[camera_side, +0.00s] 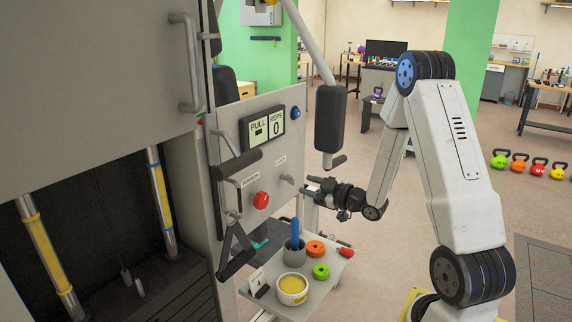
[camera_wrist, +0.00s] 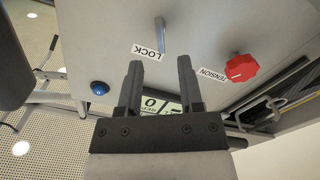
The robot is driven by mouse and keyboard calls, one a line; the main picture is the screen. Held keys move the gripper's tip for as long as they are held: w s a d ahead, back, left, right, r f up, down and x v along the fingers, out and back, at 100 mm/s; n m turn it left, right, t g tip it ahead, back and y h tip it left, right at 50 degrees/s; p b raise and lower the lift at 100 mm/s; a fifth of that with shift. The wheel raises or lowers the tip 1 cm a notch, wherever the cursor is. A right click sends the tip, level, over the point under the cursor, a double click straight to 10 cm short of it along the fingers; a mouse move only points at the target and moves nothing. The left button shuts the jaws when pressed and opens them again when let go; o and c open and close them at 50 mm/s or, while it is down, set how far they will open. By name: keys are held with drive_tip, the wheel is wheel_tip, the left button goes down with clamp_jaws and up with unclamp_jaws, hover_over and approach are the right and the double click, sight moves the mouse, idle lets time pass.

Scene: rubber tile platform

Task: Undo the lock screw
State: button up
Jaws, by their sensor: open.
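The lock screw (camera_side: 288,178) is a small grey rod sticking out of the grey machine panel beside the LOCK label. It also shows in the wrist view (camera_wrist: 160,36), where the label reads upside down. My gripper (camera_side: 309,186) is to the right of the screw in the side view, fingers pointing at the panel. In the wrist view, my gripper (camera_wrist: 160,66) has its two dark fingers apart with nothing between them. The screw lies just beyond the fingertips, roughly in line with the gap. My gripper appears apart from it.
A red TENSION knob (camera_side: 261,200) sits on the panel near the screw. A display (camera_side: 262,129) and blue button (camera_side: 295,113) are above. A black padded roller (camera_side: 331,118) hangs above my gripper. A small tray (camera_side: 325,285) with a cup, discs and tub is below.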

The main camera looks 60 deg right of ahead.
drive_tip(key=shift+s, duration=0.9)
drive_tip(key=shift+w+a, duration=0.1)
drive_tip(key=w+a+f+m+g+h, duration=0.1)
drive_tip(key=a+f+m+g, duration=0.25)
drive_tip(key=a+g, duration=0.55)
drive_tip(key=s+a+m+g+y, duration=0.1)
drive_tip(key=s+a+m+g, duration=0.35)
drive_tip(key=s+a, duration=0.75)
drive_tip(key=w+d+n+t+h, duration=0.2)
drive_tip(key=w+d+n+t, duration=0.35)
drive_tip(key=w+d, duration=0.65)
drive_tip(key=d+r+n+t+y, duration=0.2)
drive_tip(key=d+r+t, duration=0.2)
drive_tip(key=d+t, duration=0.4)
drive_tip(key=shift+s+d, duration=0.2)
drive_tip(key=shift+d, duration=0.2)
